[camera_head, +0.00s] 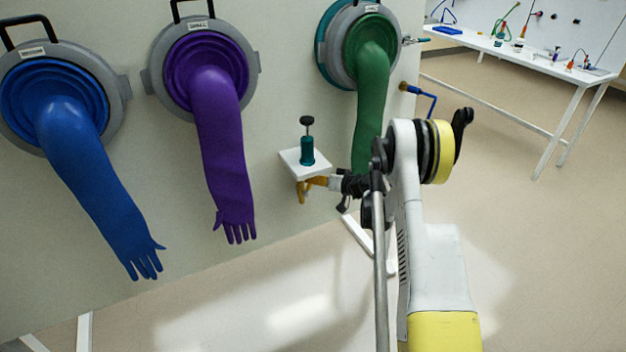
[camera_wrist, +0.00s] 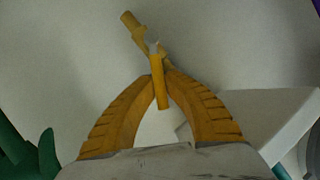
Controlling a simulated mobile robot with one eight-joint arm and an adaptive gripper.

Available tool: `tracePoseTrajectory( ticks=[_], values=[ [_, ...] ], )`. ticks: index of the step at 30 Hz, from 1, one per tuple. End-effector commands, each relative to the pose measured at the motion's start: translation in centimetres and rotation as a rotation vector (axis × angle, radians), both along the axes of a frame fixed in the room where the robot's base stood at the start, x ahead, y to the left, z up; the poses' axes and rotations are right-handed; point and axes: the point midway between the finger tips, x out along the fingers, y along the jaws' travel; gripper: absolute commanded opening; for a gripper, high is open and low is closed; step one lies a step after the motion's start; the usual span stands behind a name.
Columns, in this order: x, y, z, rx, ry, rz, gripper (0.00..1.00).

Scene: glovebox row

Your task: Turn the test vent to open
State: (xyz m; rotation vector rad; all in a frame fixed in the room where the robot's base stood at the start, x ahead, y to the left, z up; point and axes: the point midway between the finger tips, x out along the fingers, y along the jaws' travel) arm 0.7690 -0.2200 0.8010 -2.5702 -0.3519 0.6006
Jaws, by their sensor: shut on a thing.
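A small yellow-brass valve, which I take to be the test vent (camera_wrist: 133,24), sticks out from the pale panel in the wrist view. Its straight yellow lever (camera_wrist: 158,92) lies between the tips of my gripper (camera_wrist: 160,77). My yellow fingers are closed on the lever, one on each side. In the head view the valve (camera_head: 302,192) shows just below a small white shelf, with my gripper (camera_head: 318,183) at it from the right. No label on the valve is readable, and the fingers hide part of the lever.
The white shelf (camera_head: 292,163) with a teal bottle-like piece (camera_head: 307,150) is close above my gripper. A green glove (camera_head: 371,95) hangs just behind my wrist. Purple (camera_head: 222,150) and blue (camera_head: 95,170) gloves hang to the left. A blue-handled valve (camera_head: 430,100) is at right.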

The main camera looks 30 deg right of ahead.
Motion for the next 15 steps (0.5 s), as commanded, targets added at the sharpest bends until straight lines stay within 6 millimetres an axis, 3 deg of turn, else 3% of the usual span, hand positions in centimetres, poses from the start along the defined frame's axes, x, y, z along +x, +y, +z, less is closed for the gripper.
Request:
tracePoseTrajectory(
  ticks=[8,9,11,15],
  values=[
    [-0.02,0.09,-0.06,0.000,0.001,0.002,0.00],
    [-0.02,0.09,-0.06,0.000,0.001,0.002,0.19],
    [-0.02,0.08,-0.05,0.000,0.000,0.001,0.35],
    [-0.01,0.06,-0.04,0.000,0.000,0.001,0.35]
  ],
)
